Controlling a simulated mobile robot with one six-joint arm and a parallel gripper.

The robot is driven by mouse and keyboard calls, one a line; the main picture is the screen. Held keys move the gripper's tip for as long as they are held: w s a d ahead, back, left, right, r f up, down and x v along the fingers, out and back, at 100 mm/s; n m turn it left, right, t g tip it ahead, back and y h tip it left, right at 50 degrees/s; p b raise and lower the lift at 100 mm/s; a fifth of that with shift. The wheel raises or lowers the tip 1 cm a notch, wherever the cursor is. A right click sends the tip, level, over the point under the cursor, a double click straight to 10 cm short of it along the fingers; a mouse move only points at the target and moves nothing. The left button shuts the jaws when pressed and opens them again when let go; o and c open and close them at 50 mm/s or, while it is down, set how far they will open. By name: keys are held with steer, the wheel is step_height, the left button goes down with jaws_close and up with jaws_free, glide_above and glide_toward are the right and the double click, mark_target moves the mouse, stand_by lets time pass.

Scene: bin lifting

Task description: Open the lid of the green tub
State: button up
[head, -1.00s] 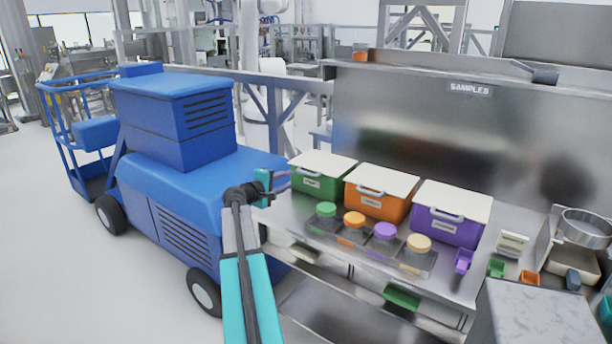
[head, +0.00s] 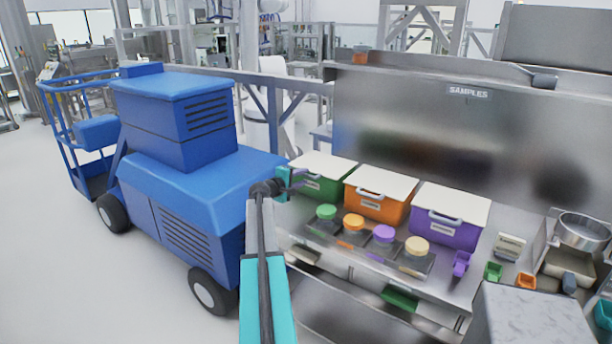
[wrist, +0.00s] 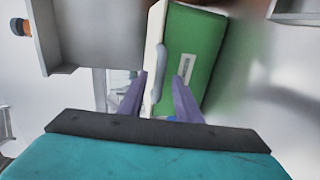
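The green tub (head: 325,188) stands on the steel bench at the left end of a row of tubs. Its white lid (head: 325,165) lies flat and closed on top. My gripper (head: 299,180) is at the tub's left front side, near the lid's edge. In the wrist view the green tub (wrist: 196,50) appears turned on its side, with the white lid (wrist: 154,30) and a grey handle (wrist: 160,72) at the lid's edge. The purple fingers of my gripper (wrist: 157,95) are apart, with the handle's end between or just beyond them. I cannot tell whether they touch it.
An orange tub (head: 378,207) and a purple tub (head: 447,231) stand to the right, both lidded. Several jars with coloured lids sit in a tray (head: 352,250) in front. A blue machine (head: 190,190) stands close on the left. A steel panel (head: 430,130) rises behind.

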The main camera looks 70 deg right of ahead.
mark_target(305, 176)
steer(key=shift+p+x, duration=0.35)
steer(key=shift+x, duration=1.25)
